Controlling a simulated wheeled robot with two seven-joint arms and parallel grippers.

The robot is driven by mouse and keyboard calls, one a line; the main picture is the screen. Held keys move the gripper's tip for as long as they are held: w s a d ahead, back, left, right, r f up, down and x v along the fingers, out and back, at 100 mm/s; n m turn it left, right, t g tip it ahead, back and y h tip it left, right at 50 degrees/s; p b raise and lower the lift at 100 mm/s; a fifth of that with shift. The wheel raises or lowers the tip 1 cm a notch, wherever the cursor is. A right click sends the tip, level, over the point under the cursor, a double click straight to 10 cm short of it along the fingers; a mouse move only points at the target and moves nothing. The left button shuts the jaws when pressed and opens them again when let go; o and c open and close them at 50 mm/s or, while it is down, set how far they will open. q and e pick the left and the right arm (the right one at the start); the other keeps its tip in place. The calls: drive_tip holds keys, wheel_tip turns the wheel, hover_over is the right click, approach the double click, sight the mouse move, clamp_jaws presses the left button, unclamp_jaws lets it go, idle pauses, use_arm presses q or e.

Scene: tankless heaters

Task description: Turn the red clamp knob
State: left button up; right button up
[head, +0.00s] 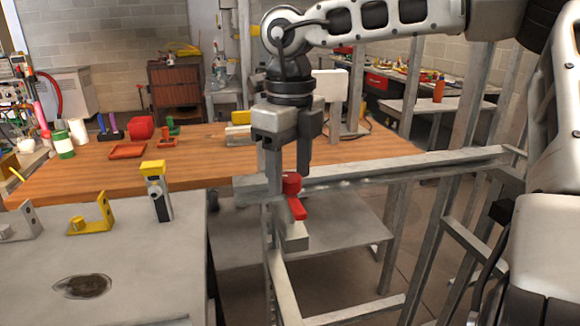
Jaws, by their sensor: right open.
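The red clamp knob (291,184) sits on a grey metal clamp (258,190) at the corner of a metal frame. A red handle piece (297,208) hangs down at a slant just below the knob. My right gripper (289,172) comes down from above with its fingers pointing down. It is open, and its fingertips are right by the knob, one to the left and one above right. I cannot tell whether a finger touches it. My left gripper is not in view.
A wooden bench (200,160) lies behind, with red trays and containers. A grey table (110,260) at the left front holds yellow and grey brackets and a yellow-topped clamp (157,190). The metal frame (400,168) extends right. Open floor shows through it.

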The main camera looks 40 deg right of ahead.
sight(290, 176)
wheel_tip(290, 176, up, 16)
drive_tip(key=shift+p, duration=0.45)
idle(0.5)
